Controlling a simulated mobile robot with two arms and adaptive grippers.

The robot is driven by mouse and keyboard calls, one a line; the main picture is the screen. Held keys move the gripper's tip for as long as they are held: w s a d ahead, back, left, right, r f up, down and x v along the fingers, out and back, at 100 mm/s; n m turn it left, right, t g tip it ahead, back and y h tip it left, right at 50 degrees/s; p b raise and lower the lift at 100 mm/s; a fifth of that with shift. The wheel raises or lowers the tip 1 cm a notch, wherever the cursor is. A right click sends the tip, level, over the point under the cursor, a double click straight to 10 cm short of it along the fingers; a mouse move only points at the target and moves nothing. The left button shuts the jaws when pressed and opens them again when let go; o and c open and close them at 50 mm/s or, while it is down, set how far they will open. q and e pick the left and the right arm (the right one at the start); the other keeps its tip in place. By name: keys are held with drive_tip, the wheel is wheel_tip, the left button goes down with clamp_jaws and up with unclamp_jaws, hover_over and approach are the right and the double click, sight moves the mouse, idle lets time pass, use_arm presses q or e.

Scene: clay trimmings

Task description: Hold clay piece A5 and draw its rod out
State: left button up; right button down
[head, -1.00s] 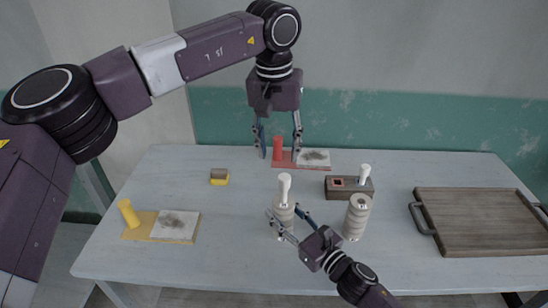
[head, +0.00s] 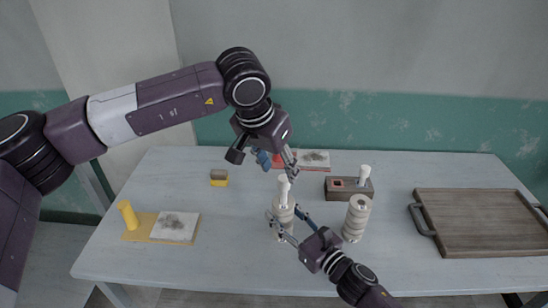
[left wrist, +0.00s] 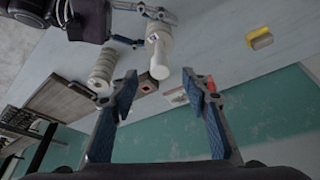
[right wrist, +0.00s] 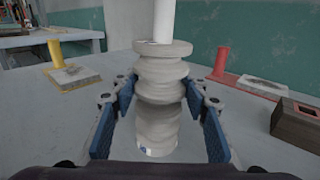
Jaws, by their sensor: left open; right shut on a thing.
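A pale ribbed clay piece (head: 283,218) stands upright on the table with a white rod (head: 284,186) sticking up from its top. My left gripper (head: 278,166) is open and empty, tilted above and just behind the rod. In the left wrist view the rod's end (left wrist: 160,70) shows between the open fingertips, apparently beyond them.
A second clay piece (head: 356,220) stands close on the right. Behind it is a brown block (head: 340,188) with a white rod in it. A wooden tray (head: 480,240) lies at right. A yellow board (head: 137,231), a sponge (head: 219,178) and a red board (head: 286,162) lie elsewhere.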

sight(282, 179)
use_arm(q)
drive_tip(key=x, duration=0.7)
drive_tip(key=shift+f, duration=0.1)
drive_tip(key=shift+c, duration=0.2)
clamp_jaws()
